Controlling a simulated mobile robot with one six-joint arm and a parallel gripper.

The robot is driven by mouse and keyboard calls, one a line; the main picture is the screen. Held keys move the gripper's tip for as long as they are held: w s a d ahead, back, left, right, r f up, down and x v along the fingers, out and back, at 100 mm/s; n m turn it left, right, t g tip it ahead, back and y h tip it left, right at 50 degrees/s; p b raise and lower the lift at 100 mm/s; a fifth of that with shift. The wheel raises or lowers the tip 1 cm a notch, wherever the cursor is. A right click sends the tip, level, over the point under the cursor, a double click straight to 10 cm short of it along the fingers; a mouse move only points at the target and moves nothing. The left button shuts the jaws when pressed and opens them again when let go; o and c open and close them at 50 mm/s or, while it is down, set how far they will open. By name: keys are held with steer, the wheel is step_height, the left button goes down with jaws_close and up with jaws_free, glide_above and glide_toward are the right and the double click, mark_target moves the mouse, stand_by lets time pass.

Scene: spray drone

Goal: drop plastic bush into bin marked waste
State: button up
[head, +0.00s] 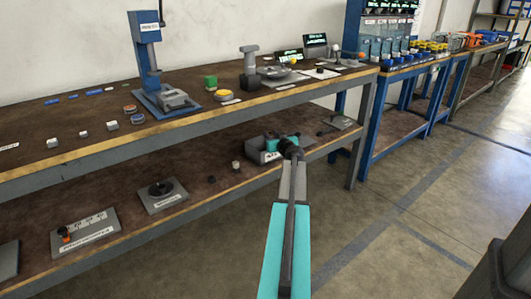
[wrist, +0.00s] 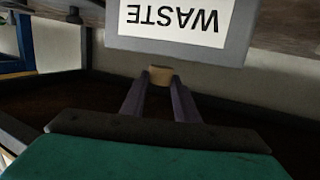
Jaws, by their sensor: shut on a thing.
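The plastic bush shows in the wrist view as a small tan piece (wrist: 161,75) between the tips of my gripper (wrist: 160,82), which is shut on it. The wrist view is upside down. The grey bin (wrist: 240,35) there has a white label reading WASTE, just beyond the fingertips. In the head view my gripper (head: 281,140) is over or at a grey bin (head: 257,157) on the lower shelf, whose label is partly legible. The bush is not discernible in the head view, and I cannot tell whether it is above the bin's opening.
The upper bench (head: 70,115) overhangs the lower shelf (head: 110,195). A small dark cylinder (head: 211,179) and a lighter one (head: 235,165) stand left of the bin. A labelled plate (head: 163,195) lies farther left. A blue press (head: 148,60) stands on the bench.

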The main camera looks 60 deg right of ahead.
steer(key=shift+f, duration=1.1)
steer(key=o, duration=1.1)
steer(key=v, duration=1.4)
steer(key=shift+p, duration=0.35)
steer(key=shift+w, duration=0.1)
